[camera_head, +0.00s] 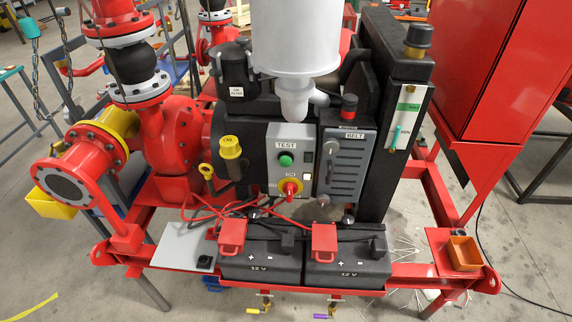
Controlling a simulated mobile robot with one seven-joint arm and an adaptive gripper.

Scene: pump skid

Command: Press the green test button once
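The green test button (285,160) is a small round button on a grey control panel (273,140) at the front of the engine, under a label reading TEST. It sits in a dark ring and is in plain view. A red rotary knob (290,188) on a yellow disc is just below it. My gripper is not in view, so its state and its place relative to the button are hidden from me.
A grey BELT cover (346,165) adjoins the panel on the right. A yellow-capped filler (230,148) stands to the left. Red cables loop below, above two 12 V batteries (262,262). A red cabinet (500,70) stands at the right.

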